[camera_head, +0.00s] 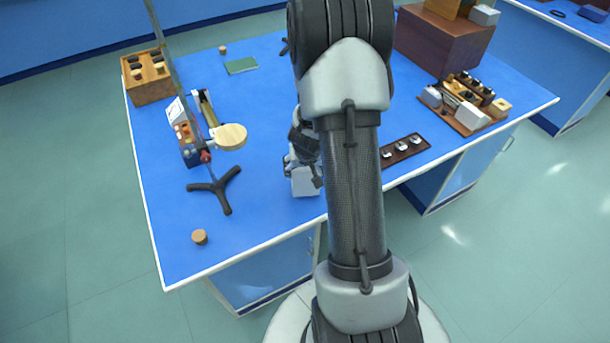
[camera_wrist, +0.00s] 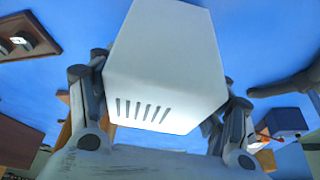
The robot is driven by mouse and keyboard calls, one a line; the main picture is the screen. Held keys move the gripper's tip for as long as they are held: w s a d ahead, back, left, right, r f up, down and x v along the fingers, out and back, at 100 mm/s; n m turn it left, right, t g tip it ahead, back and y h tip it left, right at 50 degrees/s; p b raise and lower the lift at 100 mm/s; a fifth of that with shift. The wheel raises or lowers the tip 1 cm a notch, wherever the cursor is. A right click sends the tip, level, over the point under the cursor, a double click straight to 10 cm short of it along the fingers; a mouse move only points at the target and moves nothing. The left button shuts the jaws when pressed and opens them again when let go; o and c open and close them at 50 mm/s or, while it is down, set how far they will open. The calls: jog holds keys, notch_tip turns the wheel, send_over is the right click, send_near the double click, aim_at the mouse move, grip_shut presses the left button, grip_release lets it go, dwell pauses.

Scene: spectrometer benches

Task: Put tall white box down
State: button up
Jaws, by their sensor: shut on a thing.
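The tall white box (camera_wrist: 166,65) fills the middle of the wrist view, with a row of dark slots on one face. My gripper (camera_wrist: 163,112) is shut on it, one finger on each side. In the head view the white box (camera_head: 304,181) shows just left of my arm, over the blue bench top (camera_head: 262,215) near its front edge. My gripper (camera_head: 304,158) is partly hidden there behind my arm. I cannot tell whether the box touches the bench.
A black tripod stand (camera_head: 215,188) and a cork (camera_head: 199,237) are to the left. A dark slotted tray (camera_head: 404,150) lies right of my arm. A wooden rack (camera_head: 466,104) stands farther right. Bare blue bench lies between the tripod and the white box.

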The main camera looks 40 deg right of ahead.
jog(key=shift+f, duration=0.55)
jog(key=shift+r, duration=0.15)
jog(key=o, duration=1)
jog(key=shift+f, duration=0.25)
jog(key=shift+c, duration=0.2)
jog(key=o, duration=0.5)
jog(key=shift+r, duration=0.1)
